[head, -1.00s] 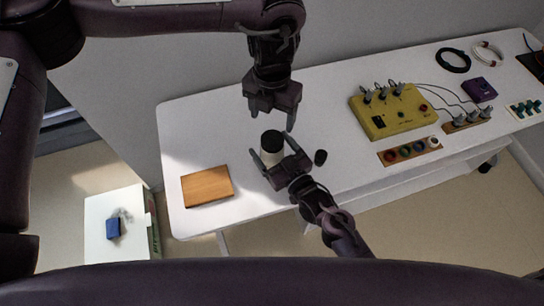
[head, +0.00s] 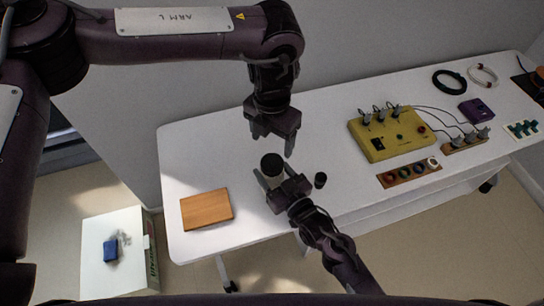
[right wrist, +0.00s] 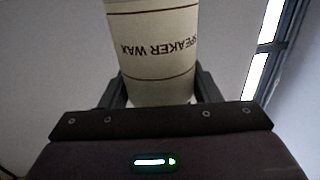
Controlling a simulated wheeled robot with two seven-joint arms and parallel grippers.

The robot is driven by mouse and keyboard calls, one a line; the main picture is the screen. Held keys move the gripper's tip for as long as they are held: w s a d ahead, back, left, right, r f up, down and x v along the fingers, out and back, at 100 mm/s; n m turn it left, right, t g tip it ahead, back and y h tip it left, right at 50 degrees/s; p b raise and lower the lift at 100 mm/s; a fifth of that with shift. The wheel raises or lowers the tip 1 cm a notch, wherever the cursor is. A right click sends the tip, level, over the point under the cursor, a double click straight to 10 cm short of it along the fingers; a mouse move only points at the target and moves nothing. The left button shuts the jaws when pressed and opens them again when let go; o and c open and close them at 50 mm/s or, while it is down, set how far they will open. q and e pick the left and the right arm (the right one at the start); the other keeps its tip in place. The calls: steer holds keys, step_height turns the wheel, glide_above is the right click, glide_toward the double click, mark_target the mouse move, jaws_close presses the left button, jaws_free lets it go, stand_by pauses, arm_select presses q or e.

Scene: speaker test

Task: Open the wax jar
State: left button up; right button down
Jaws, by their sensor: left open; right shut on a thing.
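The wax jar (head: 272,180) is a cream cylinder with a dark lid (head: 271,163) on top. In the right wrist view the jar (right wrist: 152,50) shows the words "SPEAKER WAX" upside down. My right gripper (head: 273,182) is shut on the jar's body, with a finger on either side. My left gripper (head: 272,150) is open and empty, pointing down above and behind the lid. A gap shows between its fingers and the lid.
A wooden board (head: 206,209) lies left of the jar. A small dark cylinder (head: 320,180) stands just right of my right gripper. A yellow box (head: 392,134) with knobs and cables, and a wooden strip with coloured rings (head: 409,173), are further right on the white table (head: 190,150).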

mark_target(272, 162)
arm_select(q)
steer(key=m, duration=1.4)
steer(key=shift+m, duration=0.4)
steer(key=m, duration=0.6)
steer(key=shift+f, duration=4)
